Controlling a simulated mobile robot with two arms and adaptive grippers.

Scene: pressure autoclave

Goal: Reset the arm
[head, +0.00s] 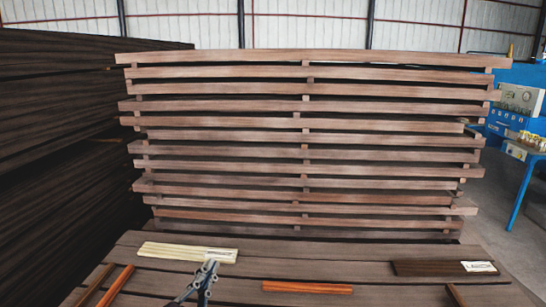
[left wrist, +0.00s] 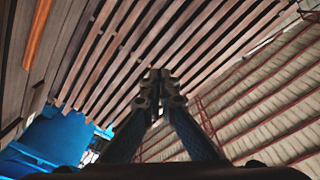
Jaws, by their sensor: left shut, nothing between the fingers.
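My left gripper (head: 209,267) shows at the bottom of the head view, just in front of a pale wood piece (head: 187,252) with a light label. In the left wrist view the same gripper (left wrist: 158,76) has its fingertips together with nothing between them. It points toward the stacked timber (left wrist: 125,50). I cannot tell whether the gripper touches the planks below it. My right gripper is in neither view.
A plank top (head: 350,270) carries an orange-red strip (head: 307,287), a dark labelled board (head: 430,268) and reddish strips (head: 116,285) at left. A tall spaced timber stack (head: 220,135) stands behind. Dark timber (head: 50,120) fills the left; a blue table (head: 524,185) stands right.

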